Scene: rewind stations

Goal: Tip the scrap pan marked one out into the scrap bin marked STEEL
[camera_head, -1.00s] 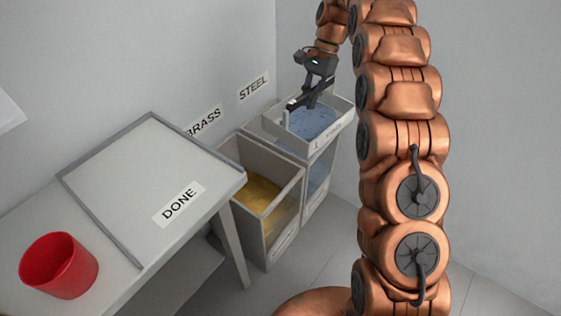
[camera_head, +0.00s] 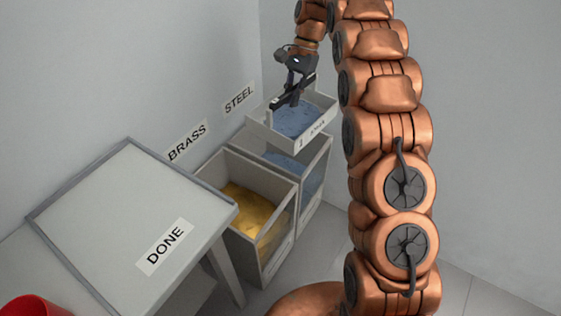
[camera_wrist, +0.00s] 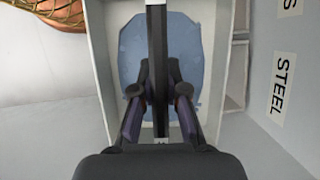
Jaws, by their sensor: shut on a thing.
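The scrap pan (camera_head: 317,136) is a pale open box with blue-grey scrap inside. A small mark on its front wall is too small to read surely. My gripper (camera_head: 277,103) is shut on the pan's dark bar handle (camera_wrist: 156,50), which runs over its middle in the wrist view. The pan looks roughly level and hangs above the far bin. That STEEL bin (camera_head: 318,165), below the STEEL sign (camera_head: 240,98), holds blue-grey scrap and is partly hidden by the pan. The pan (camera_wrist: 98,70) also shows in the wrist view with scrap lying in it.
A second bin (camera_head: 279,182) with yellow scrap stands nearer, below the BRASS sign (camera_head: 187,141). Walls close in behind the bins.

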